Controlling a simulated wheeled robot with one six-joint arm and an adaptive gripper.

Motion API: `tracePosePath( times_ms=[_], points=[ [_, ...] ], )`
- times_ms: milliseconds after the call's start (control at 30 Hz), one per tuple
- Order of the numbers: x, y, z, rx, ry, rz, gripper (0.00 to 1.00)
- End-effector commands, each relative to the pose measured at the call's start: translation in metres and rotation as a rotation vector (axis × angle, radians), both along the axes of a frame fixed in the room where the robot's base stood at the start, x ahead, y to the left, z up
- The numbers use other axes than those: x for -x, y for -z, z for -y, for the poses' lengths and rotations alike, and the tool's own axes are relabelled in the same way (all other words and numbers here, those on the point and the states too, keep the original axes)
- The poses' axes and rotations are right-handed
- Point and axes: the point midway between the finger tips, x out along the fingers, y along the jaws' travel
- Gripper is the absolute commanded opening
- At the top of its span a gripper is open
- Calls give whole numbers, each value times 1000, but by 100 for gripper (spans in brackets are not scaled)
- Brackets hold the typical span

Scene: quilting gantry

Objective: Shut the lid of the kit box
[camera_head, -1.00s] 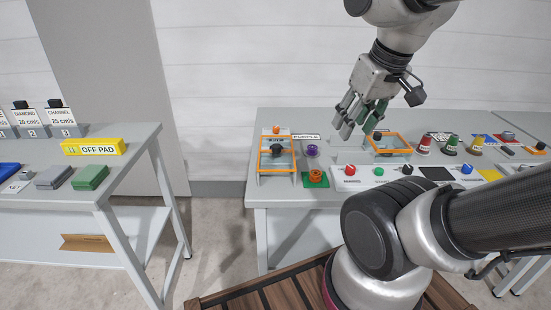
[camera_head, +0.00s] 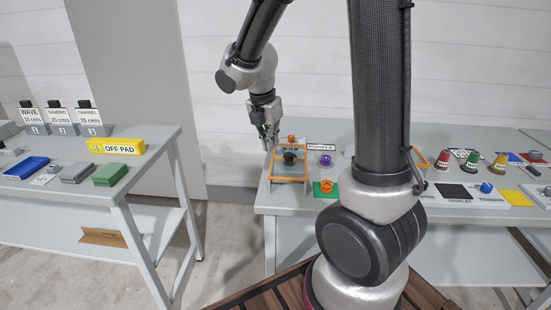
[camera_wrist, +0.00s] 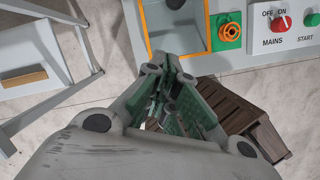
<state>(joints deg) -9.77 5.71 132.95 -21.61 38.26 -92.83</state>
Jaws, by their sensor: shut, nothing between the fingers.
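I cannot pick out a kit box or a raised lid for certain. On the left table lie a grey flat block (camera_head: 75,172), a green flat block (camera_head: 110,175) and a blue tray (camera_head: 25,167); none shows a clear lid. My gripper (camera_head: 268,134) is shut and empty, pointing down beside the far left corner of an orange-edged stand (camera_head: 272,180) on the right table. In the wrist view, my gripper (camera_wrist: 172,72) has its green-padded fingers near the orange edge of that stand (camera_wrist: 147,30). Whether they touch it is unclear.
Near the stand are a purple knob (camera_head: 326,160), an orange ring (camera_head: 327,186) and a PURPLE sign (camera_head: 321,147). My arm hides part of the right table. Floor separates the tables.

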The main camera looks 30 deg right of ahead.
Motion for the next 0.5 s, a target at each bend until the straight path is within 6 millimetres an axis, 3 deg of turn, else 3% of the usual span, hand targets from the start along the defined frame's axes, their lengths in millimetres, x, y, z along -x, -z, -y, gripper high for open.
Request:
tracePosePath(
  times_ms=[167, 500],
  points=[
    [-1, 14, 3, 3, -19, -9, 0],
    [-8, 82, 19, 3, -16, -11, 0]
  ],
)
